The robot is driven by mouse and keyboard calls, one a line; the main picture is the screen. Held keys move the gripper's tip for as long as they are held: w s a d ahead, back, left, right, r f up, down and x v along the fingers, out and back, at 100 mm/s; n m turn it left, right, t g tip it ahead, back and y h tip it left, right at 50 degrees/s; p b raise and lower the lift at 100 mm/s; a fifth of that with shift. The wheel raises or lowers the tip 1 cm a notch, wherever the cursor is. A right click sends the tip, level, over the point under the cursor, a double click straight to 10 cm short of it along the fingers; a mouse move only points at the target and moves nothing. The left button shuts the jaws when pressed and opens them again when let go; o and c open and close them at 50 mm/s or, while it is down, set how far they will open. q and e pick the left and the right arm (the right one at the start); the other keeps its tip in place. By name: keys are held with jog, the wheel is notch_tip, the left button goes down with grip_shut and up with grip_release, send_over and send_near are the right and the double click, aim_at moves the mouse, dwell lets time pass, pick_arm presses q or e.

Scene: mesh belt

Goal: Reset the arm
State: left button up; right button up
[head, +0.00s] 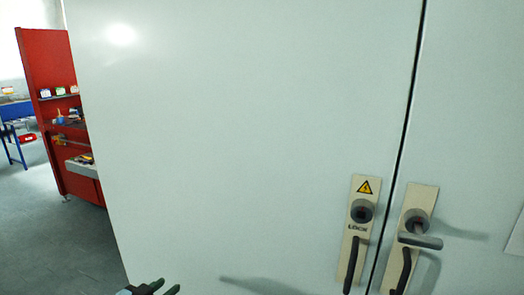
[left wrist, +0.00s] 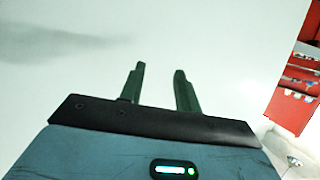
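My left gripper (head: 158,289) shows at the bottom edge of the head view, in front of the left part of a large pale cabinet (head: 240,130). In the left wrist view its two dark green fingers (left wrist: 160,88) stand apart with nothing between them. The pale cabinet surface (left wrist: 200,30) fills the space beyond the fingertips; I cannot tell the exact distance. My right gripper is in neither view.
Two handle plates, the left one (head: 356,230) with a warning sign and the right one (head: 411,235) with a lever, sit beside the cabinet's door seam. A red shelf unit (head: 62,110) with small items stands at the left. Grey floor (head: 50,240) is clear there.

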pick_arm(q)
jog(key=s+d+f+n+g+y, duration=0.1)
jog(key=s+d+f+g, duration=0.1)
jog(key=s+f, duration=1.3)
jog(key=s+d+f+g, duration=0.1)
jog(key=s+f, duration=0.2)
jog(key=s, duration=0.6)
jog(key=s+f+n+g+y, duration=0.1)
jog(key=s+f, duration=0.3)
jog(key=s, duration=0.6)
jog(key=shift+d+f, duration=0.25)
jog(key=shift+d, duration=0.15)
